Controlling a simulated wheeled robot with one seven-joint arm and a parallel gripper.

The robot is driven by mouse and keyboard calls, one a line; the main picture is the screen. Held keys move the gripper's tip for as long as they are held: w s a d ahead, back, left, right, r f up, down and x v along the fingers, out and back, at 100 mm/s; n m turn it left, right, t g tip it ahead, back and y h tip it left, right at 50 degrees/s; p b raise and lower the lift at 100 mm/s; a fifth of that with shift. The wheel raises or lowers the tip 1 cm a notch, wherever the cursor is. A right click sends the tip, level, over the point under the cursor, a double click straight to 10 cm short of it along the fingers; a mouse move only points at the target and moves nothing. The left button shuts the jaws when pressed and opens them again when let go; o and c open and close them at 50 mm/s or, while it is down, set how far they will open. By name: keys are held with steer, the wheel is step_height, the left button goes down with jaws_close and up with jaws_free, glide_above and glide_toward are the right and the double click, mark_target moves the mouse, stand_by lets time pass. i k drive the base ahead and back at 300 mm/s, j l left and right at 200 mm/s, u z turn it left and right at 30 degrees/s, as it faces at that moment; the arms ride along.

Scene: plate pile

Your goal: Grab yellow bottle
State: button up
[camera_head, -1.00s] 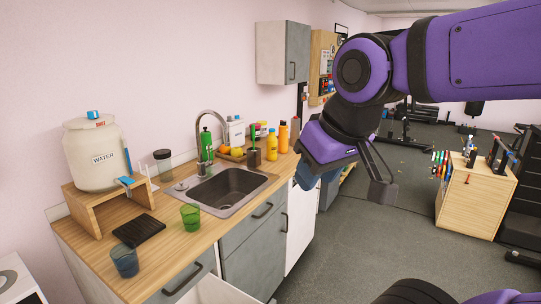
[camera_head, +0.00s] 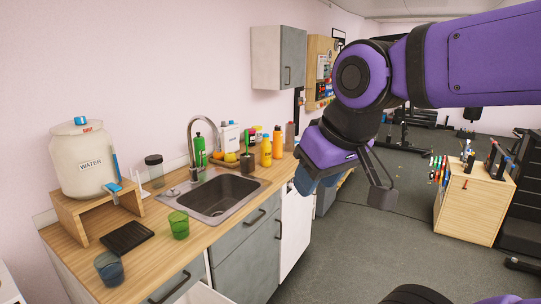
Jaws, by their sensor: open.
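The yellow bottle (camera_head: 266,151) stands upright on the wooden counter, behind and right of the sink. An orange bottle (camera_head: 278,142) stands close on its right, and a dark cup with utensils (camera_head: 248,160) stands on its left. My gripper (camera_head: 345,190) is to the right of the bottle, in front of the counter's right end and apart from it. It is open and points downward. I see nothing between the fingers.
The sink (camera_head: 215,192) and curved faucet lie left of the bottle. A green bottle (camera_head: 200,150), a green glass (camera_head: 179,224), a blue glass (camera_head: 109,268) and a water jar (camera_head: 85,160) also stand along the counter.

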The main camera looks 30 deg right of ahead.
mark_target(265, 145)
steer(key=i+l, duration=0.1)
steer(key=l, duration=0.35)
steer(key=i+l, duration=0.15)
steer(key=l, duration=0.25)
steer(key=i+l, duration=0.1)
steer(key=l, duration=0.35)
steer(key=i+l, duration=0.1)
steer(key=l, duration=0.35)
steer(key=i+l, duration=0.1)
steer(key=l, duration=0.35)
steer(key=i+l, duration=0.4)
steer(key=i, duration=0.2)
steer(key=i+l, duration=0.45)
steer(key=i, duration=0.15)
steer(key=i+l+u, duration=0.1)
steer(key=i+l, duration=0.3)
steer(key=i, duration=0.15)
